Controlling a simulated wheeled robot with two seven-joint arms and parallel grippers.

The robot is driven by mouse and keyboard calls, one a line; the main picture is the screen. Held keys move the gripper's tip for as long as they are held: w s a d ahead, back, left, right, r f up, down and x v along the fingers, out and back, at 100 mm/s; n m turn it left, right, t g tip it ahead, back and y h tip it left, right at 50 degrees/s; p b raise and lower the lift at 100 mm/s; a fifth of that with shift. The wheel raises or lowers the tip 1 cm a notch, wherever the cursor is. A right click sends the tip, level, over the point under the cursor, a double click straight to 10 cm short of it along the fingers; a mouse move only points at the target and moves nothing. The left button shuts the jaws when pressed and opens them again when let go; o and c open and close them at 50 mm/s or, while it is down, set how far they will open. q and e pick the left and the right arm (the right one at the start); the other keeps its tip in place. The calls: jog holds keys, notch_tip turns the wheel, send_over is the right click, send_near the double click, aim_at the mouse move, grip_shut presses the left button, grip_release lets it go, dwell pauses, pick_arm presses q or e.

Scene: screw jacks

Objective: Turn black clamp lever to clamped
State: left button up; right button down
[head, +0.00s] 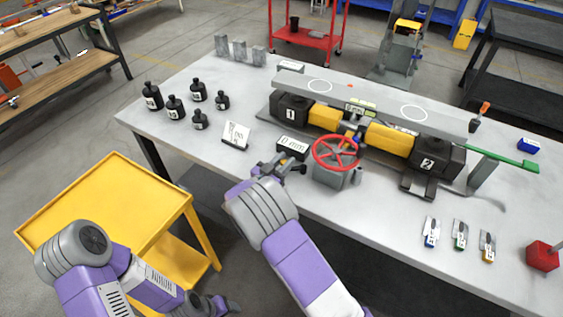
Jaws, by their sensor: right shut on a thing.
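My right gripper (290,166) is at the left side of the grey gearbox (331,177) that carries the red handwheel (336,152). Its jaws are shut on a small dark part there, which I take to be the black clamp lever; the jaws hide most of it, so its angle cannot be told. My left gripper (222,304) hangs low beside the yellow cart, near the bottom edge, away from the bench. Its jaws are too small and dark to read.
Behind the wheel are jack blocks 1 (291,113) and 2 (428,160) under a long grey beam (378,104). A display reading 0 mm (292,146) stands close behind my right gripper. Black bottles (174,106) stand left; a yellow cart (100,205) is lower left.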

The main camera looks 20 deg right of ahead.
jog(key=shift+r, duration=0.1)
jog(key=c, duration=1)
grip_release()
jog(key=p+v, duration=0.1)
jog(key=v, duration=0.6)
jog(key=shift+s+a+p, duration=0.15)
jog(key=shift+a+p, duration=0.1)
jog(key=shift+p, duration=0.05)
